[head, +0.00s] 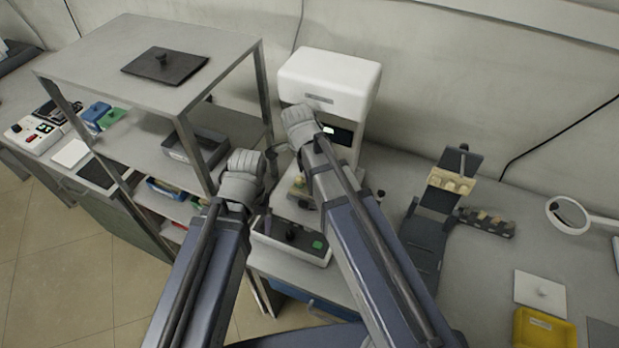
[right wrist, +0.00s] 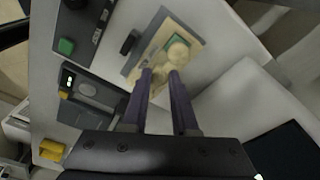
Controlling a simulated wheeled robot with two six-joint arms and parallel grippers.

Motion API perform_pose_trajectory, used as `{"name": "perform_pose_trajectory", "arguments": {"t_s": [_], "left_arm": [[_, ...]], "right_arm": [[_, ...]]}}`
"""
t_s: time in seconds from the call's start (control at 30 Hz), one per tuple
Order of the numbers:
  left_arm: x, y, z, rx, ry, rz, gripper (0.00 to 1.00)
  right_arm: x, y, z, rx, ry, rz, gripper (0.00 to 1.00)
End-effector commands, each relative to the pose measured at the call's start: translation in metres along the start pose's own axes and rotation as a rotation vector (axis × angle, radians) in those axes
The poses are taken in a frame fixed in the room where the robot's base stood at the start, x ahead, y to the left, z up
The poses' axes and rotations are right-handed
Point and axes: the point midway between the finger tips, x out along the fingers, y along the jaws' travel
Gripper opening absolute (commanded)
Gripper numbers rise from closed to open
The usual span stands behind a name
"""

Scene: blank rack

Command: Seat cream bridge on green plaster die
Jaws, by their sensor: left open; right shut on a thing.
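In the right wrist view, the green plaster die (right wrist: 172,36) shows on a tan plate (right wrist: 137,72) on the white machine. Rounded cream pieces lie over and beside the green. My right gripper (right wrist: 162,76) is shut on a cream piece, taken as the cream bridge (right wrist: 178,52), right at the die. Whether the bridge touches or sits on the die I cannot tell. In the head view, the tan plate (head: 298,190) shows small between my arms; my right gripper is hidden behind its own arm. My left gripper (head: 269,190) is open and empty, to the left of the plate.
The white machine (head: 330,75) stands behind my right arm, its dark front panel (head: 290,242) below. A grey rack (head: 150,95) with trays is left.

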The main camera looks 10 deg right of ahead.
Motion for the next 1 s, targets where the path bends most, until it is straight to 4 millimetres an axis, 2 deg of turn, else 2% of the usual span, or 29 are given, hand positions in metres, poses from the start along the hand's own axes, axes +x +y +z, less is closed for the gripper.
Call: {"name": "perform_pose_trajectory", "arguments": {"t_s": [0.3,0.33,0.63,1.0], "left_arm": [[0.0087,0.0008,-0.0005,0.0,0.0,0.0,0.85],[0.0077,0.0007,-0.0005,0.0,0.0,0.0,0.85],[0.0072,0.0007,-0.0004,0.0,0.0,0.0,0.85],[0.0036,0.0003,-0.0002,0.0,0.0,0.0,0.85]], "right_arm": [[0.0087,0.0,0.0011,0.0,0.0,0.0,0.0],[0.0077,0.0,0.0009,0.0,0.0,0.0,0.29],[0.0072,0.0,0.0009,0.0,0.0,0.0,0.62],[0.0036,0.0,0.0008,0.0,0.0,0.0,0.62]]}}
